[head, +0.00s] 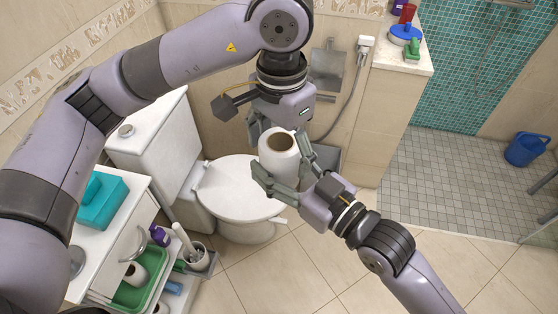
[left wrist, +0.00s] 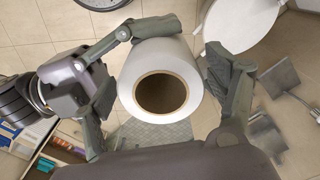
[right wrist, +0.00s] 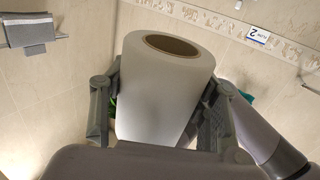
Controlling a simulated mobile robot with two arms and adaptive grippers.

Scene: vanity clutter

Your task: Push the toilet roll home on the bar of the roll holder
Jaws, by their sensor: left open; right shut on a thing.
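The white toilet roll (head: 279,160) is held in the air above the toilet, its brown core facing up toward the head camera. My right gripper (head: 283,165) is shut around its sides; the right wrist view shows the roll (right wrist: 160,95) between both fingers. My left gripper (head: 280,123) is open just behind the roll; in the left wrist view the roll (left wrist: 160,80) lies between its spread fingers. The grey roll holder (head: 327,62) is on the wall, right of my left gripper. Its bar (head: 325,97) is partly hidden. The roll is off the bar.
The white toilet (head: 240,190) stands below the grippers. A ledge (head: 402,60) with bottles is to the right of the holder, a shower hose (head: 352,90) hanging beside it. A cabinet (head: 100,245) with a teal box and a green tray is at lower left.

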